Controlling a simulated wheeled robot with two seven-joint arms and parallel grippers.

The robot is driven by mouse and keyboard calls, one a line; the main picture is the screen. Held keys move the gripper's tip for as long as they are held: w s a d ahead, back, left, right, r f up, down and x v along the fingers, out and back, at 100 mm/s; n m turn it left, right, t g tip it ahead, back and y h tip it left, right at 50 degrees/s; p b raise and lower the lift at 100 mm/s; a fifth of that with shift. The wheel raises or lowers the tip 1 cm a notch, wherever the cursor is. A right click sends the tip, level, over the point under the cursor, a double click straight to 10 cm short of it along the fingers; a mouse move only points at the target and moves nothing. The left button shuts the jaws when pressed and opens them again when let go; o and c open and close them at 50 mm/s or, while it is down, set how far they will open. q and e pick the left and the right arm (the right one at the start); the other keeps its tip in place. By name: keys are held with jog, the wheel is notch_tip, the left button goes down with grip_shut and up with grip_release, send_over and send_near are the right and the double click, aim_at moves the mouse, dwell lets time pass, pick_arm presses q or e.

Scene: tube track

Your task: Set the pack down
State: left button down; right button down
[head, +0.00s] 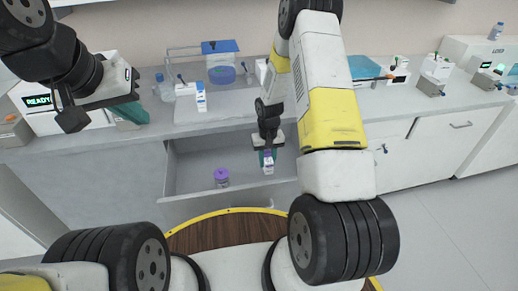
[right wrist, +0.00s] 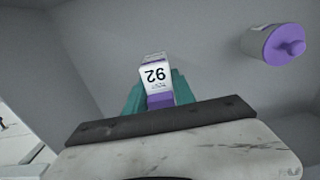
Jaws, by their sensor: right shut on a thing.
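The pack (head: 268,166) is a small white box with a purple band, inside the open drawer (head: 190,178). In the right wrist view the pack (right wrist: 155,75) shows the number 92 upside down. My right gripper (head: 266,156) reaches down into the drawer and is shut on the pack, its teal fingers on either side. I cannot tell whether the pack touches the drawer floor. My left gripper (head: 132,113) is over the counter's left part, away from the pack; its teal fingers are partly hidden and their opening is unclear.
Another white box (head: 201,97) stands on the counter (head: 240,112) above. Drawer walls surround the right gripper. Drawer floor between jar and pack is clear.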

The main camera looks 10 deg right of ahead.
jog(key=shift+f, duration=1.6)
jog(key=shift+f, duration=0.2)
jog(key=c, duration=1.1)
grip_release()
jog(key=shift+o, duration=0.2)
jog(key=shift+r, duration=0.1)
